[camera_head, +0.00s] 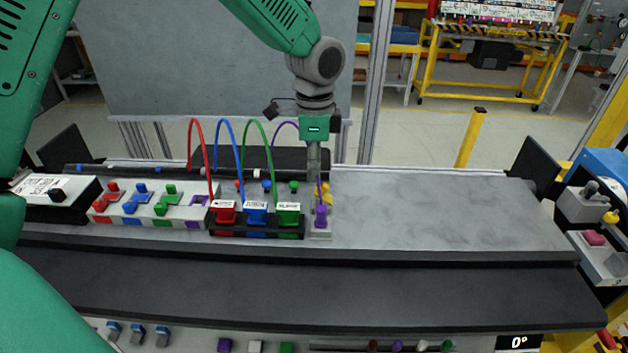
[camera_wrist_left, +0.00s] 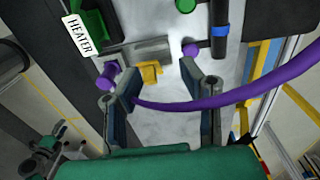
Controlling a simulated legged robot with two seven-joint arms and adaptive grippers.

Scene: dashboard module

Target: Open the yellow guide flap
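The yellow guide flap (camera_head: 327,192) is a small yellow piece on the module, just right of the purple plug (camera_head: 320,214). In the left wrist view the yellow flap (camera_wrist_left: 150,73) lies on the grey surface below a grey bracket, with a purple plug (camera_wrist_left: 107,75) on its left. My left gripper (camera_head: 314,172) points down, close above the flap. In the wrist view its two fingers (camera_wrist_left: 163,75) are apart, with the flap showing between and beyond them. A purple cable (camera_wrist_left: 255,93) crosses the right finger; its exact depth is unclear. My right gripper does not show.
Red, blue and green plugs with looping cables (camera_head: 245,150) stand in a black holder (camera_head: 258,230) just left of the gripper. The grey bench top (camera_head: 450,215) to the right is clear. A blue-and-grey control box (camera_head: 595,205) stands at the far right.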

